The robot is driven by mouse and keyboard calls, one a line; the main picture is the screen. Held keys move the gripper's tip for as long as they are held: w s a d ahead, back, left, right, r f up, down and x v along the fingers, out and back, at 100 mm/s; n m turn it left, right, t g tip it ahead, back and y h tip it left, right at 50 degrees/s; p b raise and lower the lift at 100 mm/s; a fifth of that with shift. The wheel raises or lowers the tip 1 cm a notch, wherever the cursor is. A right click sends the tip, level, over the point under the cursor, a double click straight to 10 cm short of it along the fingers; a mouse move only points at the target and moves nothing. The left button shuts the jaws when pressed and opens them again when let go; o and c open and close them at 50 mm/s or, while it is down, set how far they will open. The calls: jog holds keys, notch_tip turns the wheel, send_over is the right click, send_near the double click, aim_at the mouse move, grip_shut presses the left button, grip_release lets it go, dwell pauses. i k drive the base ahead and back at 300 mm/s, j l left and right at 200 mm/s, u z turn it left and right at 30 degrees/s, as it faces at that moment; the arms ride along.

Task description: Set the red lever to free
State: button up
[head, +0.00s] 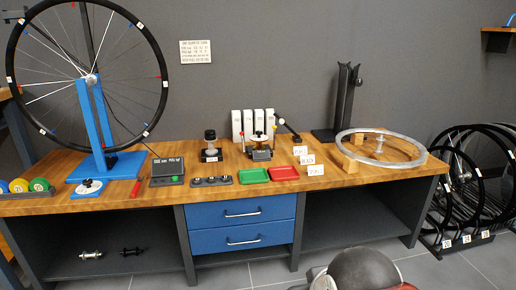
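A small red handle-like piece (137,187) shows near the bench's front edge, between the blue wheel stand (97,130) and a black box with a lit display (167,171). It is the only red lever-like thing I can make out. It is too small to tell what it is fixed to or which setting it is in. The stand holds a large spoked wheel (22,22) upright. My gripper is not in view. A dark rounded part with red at the bottom edge appears to be my own arm, well in front of the bench.
The wooden bench (330,185) carries a green tray (253,175), a red tray (285,173), white label cards, a small black-and-white device (261,146) and a bare rim (422,158) on wooden blocks. Blue drawers (240,212) are below. Wheels stand in a floor rack (468,240) at right.

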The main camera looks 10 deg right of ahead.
aim_at(241, 133)
jog(key=i+l+u, duration=0.1)
jog(key=i, duration=0.45)
jog(key=i+l+u, duration=0.1)
jog(key=i+l, duration=0.2)
jog(key=i, duration=0.2)
jog(key=i+l+u, duration=0.1)
jog(key=i+l, duration=0.15)
jog(key=i, duration=0.25)
jog(key=i+l, duration=0.3)
jog(key=i, duration=0.2)
jog(key=j+u, duration=0.05)
